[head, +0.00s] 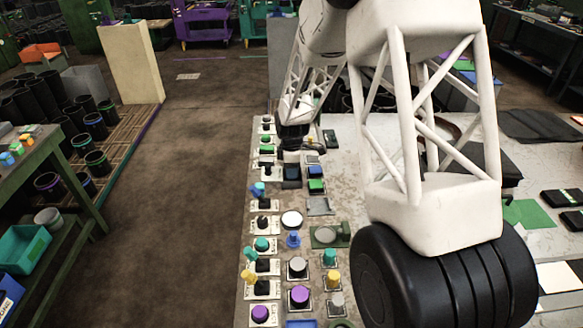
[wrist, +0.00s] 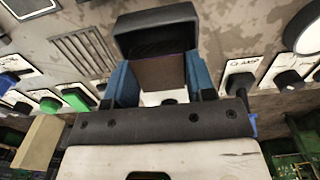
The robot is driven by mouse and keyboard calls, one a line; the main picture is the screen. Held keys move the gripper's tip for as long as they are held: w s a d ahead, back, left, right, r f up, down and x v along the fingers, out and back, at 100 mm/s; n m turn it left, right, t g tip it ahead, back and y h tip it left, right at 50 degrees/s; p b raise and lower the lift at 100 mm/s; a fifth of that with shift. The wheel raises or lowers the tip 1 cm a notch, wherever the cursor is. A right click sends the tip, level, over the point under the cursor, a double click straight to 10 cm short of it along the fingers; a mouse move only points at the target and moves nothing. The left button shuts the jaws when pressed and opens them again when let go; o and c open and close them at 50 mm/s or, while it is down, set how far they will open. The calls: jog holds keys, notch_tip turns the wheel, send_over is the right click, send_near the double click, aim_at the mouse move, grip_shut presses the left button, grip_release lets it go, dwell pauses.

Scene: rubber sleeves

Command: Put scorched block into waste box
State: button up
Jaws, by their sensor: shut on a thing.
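My gripper (wrist: 160,88) is shut on a dark brown block (wrist: 160,72), which sits between its two blue fingers in the wrist view. A black rounded shape (wrist: 155,28) lies just beyond the block; I cannot tell whether it is the block's charred end. In the head view my gripper (head: 291,168) is small and dark, pointing down over the far part of the control panel; the block is not clear there. I cannot pick out the waste box for certain. A dark box-like thing (head: 488,165) shows at the right, partly hidden behind my arm.
Rows of buttons and knobs, such as a purple button (head: 299,297), a white disc (head: 291,219) and a green button (head: 316,186), crowd the panel below. A teal bin (head: 25,248) is at the left. Black cylinders (head: 95,124) stand on a pallet. The aisle floor is clear.

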dwell(0.3)
jog(key=o, duration=1)
jog(key=shift+r, duration=0.1)
jog(key=shift+r, duration=3.4)
jog(key=shift+r, duration=0.1)
